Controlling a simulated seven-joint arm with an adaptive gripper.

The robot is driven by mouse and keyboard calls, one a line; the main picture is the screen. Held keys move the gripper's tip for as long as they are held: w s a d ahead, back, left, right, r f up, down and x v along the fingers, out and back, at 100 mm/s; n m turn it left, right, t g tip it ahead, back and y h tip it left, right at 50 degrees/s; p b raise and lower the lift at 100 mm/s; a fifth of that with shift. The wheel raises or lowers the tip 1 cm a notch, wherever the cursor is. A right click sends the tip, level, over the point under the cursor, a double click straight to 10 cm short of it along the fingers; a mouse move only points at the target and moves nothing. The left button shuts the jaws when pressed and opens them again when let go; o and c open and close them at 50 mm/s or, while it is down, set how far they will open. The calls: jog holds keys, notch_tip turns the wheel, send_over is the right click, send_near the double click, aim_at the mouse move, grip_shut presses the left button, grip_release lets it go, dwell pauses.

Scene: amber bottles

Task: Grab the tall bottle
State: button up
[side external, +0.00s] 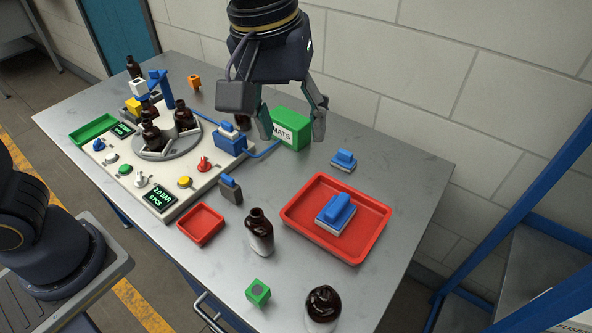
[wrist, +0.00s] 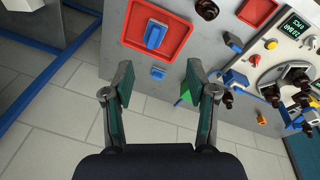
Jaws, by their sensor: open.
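A brown bottle (side external: 259,231) with a pale label stands upright near the front middle of the table. Another brown bottle (side external: 322,306) stands at the front edge, seen mostly from above. Several more brown bottles stand on and around the round grey turntable (side external: 154,153) at the left. I cannot tell for sure which is the tallest. My gripper (side external: 292,137) is open and empty, high over the back of the table and apart from every bottle. In the wrist view my gripper (wrist: 160,84) has nothing between its fingers; a brown bottle (wrist: 207,9) shows at the top.
A red tray (side external: 371,250) holds a blue and white block, with a small red tray (side external: 201,224) to its left. A green box (side external: 291,128) stands near the gripper. A green cube (side external: 258,292) lies between the front bottles. The table's right corner is clear.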

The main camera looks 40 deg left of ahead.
jog(key=s+d+f+m+g, duration=0.15)
jog(key=s+d+f, duration=0.3)
jog(key=d, duration=0.45)
jog(key=m+y, duration=0.1)
jog(key=m, duration=0.1)
send_over(326, 293)
jog(key=f, duration=1.4)
jog(key=shift+s+a+f, duration=0.1)
jog(key=shift+s+f, duration=0.1)
jog(key=shift+s, duration=0.05)
jog(key=f, duration=0.5)
jog(key=shift+w+f, duration=0.25)
jog(key=shift+f, duration=0.1)
grip_shut()
jog(key=shift+r, duration=0.1)
